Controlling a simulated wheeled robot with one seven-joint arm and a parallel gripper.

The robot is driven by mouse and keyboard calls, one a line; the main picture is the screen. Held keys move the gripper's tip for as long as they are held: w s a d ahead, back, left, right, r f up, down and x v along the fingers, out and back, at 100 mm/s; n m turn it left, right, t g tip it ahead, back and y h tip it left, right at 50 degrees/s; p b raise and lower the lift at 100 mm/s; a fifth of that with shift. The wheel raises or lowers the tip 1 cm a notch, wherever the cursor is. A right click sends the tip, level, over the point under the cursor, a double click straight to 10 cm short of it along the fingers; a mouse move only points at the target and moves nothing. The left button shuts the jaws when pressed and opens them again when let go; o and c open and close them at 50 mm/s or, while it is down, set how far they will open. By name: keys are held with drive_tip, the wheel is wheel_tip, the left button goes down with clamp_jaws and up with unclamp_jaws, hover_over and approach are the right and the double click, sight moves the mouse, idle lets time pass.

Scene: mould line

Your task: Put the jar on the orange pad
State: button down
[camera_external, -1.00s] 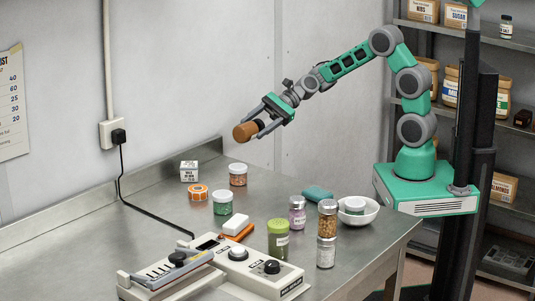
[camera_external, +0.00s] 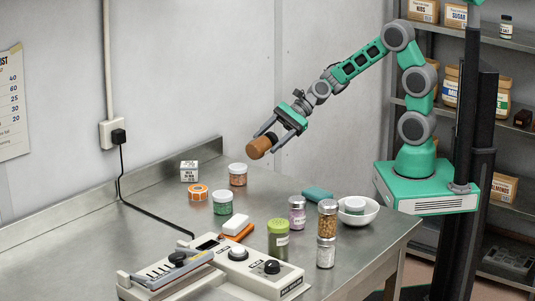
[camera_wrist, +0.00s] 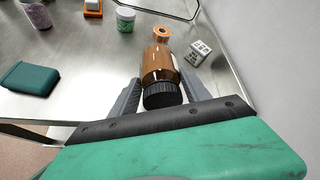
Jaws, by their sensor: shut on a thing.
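A brown jar with a black lid (camera_external: 258,148) is held in the air, tilted, above the back of the steel table. My gripper (camera_external: 271,140) is shut on it, with a finger on each side. In the wrist view the jar (camera_wrist: 158,64) lies between the fingers (camera_wrist: 160,86), its black lid towards my palm. A flat orange piece (camera_external: 240,234) lies on the table, with a white block (camera_external: 236,224) on or against it. I cannot tell for sure that this is the orange pad. My gripper is up and to the right of it.
An orange tape roll (camera_external: 197,192), a white printed cube (camera_external: 189,171) and several other jars stand on the steel table (camera_external: 160,214). A teal block (camera_external: 317,195) and a white bowl (camera_external: 358,211) are at right. A beige console (camera_external: 215,267) fills the front.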

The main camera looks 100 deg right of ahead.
drive_tip(key=w+a+r+n+g+h, duration=0.25)
drive_tip(key=a+n+g, duration=0.25)
drive_tip(key=a+n, duration=0.45)
drive_tip(key=w+a+r+n+g+h, duration=0.15)
drive_tip(key=a+r+n+g, duration=0.3)
drive_tip(key=a+n, duration=0.45)
drive_tip(key=s+a+r+n+t, duration=0.1)
drive_tip(key=s+a+r+n, duration=0.25)
drive_tip(key=a+n, duration=0.25)
drive_tip(key=s+a+r+n+t, duration=0.2)
drive_tip(key=a+r+n, duration=0.2)
drive_tip(key=a+n, duration=0.25)
drive_tip(key=shift+m, duration=0.3)
drive_tip(key=w+a+f+p, duration=0.2)
drive_tip(key=w+f, duration=0.2)
drive_tip(key=w+a+f+p, duration=0.2)
drive_tip(key=w+f, duration=0.2)
drive_tip(key=w+a+f+p, duration=0.2)
drive_tip(key=w+f, duration=0.2)
drive_tip(key=f, duration=0.1)
drive_tip(key=shift+a, duration=0.4)
drive_tip(key=c, duration=0.5)
unclamp_jaws()
drive_tip(key=shift+s+f, duration=0.1)
